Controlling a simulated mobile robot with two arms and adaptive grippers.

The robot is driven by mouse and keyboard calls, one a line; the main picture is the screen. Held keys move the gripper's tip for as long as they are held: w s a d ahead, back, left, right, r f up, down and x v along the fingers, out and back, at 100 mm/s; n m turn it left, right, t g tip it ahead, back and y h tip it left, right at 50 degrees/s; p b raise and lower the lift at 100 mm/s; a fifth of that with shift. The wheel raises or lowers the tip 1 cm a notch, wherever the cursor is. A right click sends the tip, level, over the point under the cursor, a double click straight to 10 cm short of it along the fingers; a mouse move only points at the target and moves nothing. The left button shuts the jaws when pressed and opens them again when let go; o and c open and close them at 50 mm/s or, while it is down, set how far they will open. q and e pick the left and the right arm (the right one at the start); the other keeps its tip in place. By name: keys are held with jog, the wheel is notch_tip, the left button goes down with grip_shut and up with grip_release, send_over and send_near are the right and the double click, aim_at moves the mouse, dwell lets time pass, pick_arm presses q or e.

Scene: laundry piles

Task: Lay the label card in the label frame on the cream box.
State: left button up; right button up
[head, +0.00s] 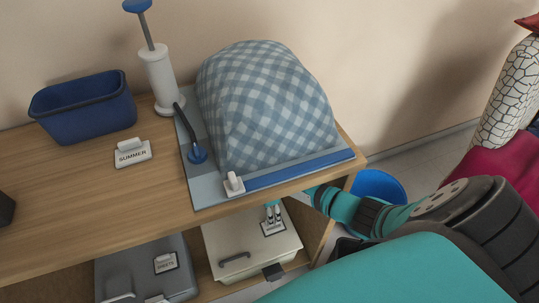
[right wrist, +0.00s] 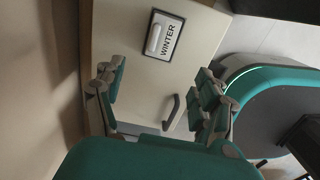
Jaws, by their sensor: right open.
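The cream box (head: 250,243) sits on the lower shelf, with a dark handle on its lid. A dark label frame (right wrist: 155,56) is on the lid. A white label card reading WINTER (right wrist: 168,42), with a raised white grip, appears to lie flat inside the frame in the right wrist view. My right gripper (head: 273,212) is over the card in the head view, partly hidden by the tabletop edge. In the right wrist view its fingers (right wrist: 160,74) are spread apart with nothing between them, and the card is clear of them. My left gripper is not in view.
A SUMMER card (head: 133,153) lies on the wooden top by a blue bin (head: 85,108). A checked bag (head: 265,105) and a white pump (head: 158,78) stand near it. A grey box (head: 148,268) is beside the cream box. A blue bucket (head: 378,186) is on the floor.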

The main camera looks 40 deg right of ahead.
jog(key=s+a+f+m, duration=0.2)
jog(key=s+f+m, duration=0.2)
jog(key=s, duration=0.3)
jog(key=s+a+f+m+t, duration=0.1)
jog(key=s+a+f+m, duration=0.2)
jog(key=s, duration=0.5)
jog(key=s+a+f+m+t, duration=0.1)
jog(key=s+a+f+m, duration=0.1)
jog(key=s+f+m, duration=0.2)
jog(key=s+m, duration=0.2)
jog(key=s, duration=0.2)
jog(key=shift+a+f, duration=0.15)
jog(key=shift+f, duration=0.2)
